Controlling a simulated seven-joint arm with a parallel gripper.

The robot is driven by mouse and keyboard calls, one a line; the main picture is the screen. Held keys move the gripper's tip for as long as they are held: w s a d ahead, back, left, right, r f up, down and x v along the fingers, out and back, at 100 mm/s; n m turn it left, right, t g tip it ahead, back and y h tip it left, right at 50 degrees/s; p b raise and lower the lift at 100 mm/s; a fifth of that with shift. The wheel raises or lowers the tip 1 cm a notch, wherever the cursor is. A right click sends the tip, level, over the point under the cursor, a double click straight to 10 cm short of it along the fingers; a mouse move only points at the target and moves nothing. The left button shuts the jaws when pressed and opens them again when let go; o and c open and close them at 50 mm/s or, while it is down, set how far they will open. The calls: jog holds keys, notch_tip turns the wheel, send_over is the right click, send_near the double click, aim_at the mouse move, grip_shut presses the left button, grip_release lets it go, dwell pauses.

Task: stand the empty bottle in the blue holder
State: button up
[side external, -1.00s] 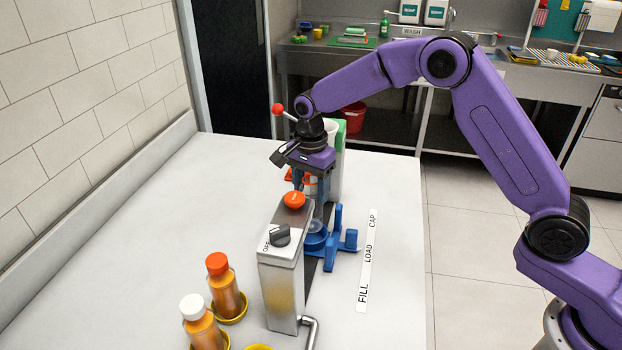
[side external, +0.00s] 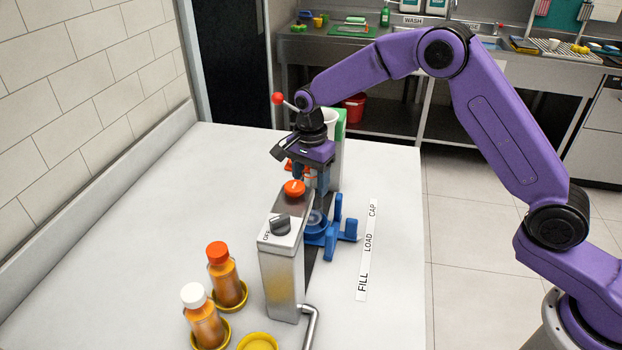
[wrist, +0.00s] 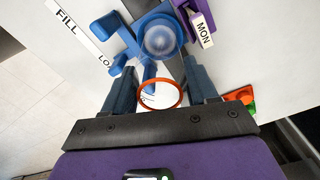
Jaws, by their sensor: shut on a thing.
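The empty bottle (wrist: 160,60) is clear, with an orange ring (wrist: 158,106) around its near end. My gripper (wrist: 157,78) is shut on it, one dark finger on each side. The blue holder (wrist: 112,30) lies beyond the bottle in the wrist view, and the bottle's far end overlaps its round cup. In the side view the blue holder (side external: 345,231) stands just right of the metal machine, below my gripper (side external: 313,184). The bottle's lower part (side external: 316,218) shows at the cup. I cannot tell whether it touches the cup floor.
The metal machine (side external: 281,272) with an orange knob and OFF dial stands close left of the holder. A white and green unit (side external: 337,140) is behind my gripper. Two juice bottles (side external: 222,275) stand front left. The FILL LOAD CAP strip (side external: 367,250) lies right; the table's left is clear.

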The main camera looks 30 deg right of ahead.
jog(key=shift+f, duration=1.9)
dwell(0.9)
jog(key=o, duration=1.6)
jog(key=shift+r, duration=0.1)
jog(key=shift+r, duration=3.45)
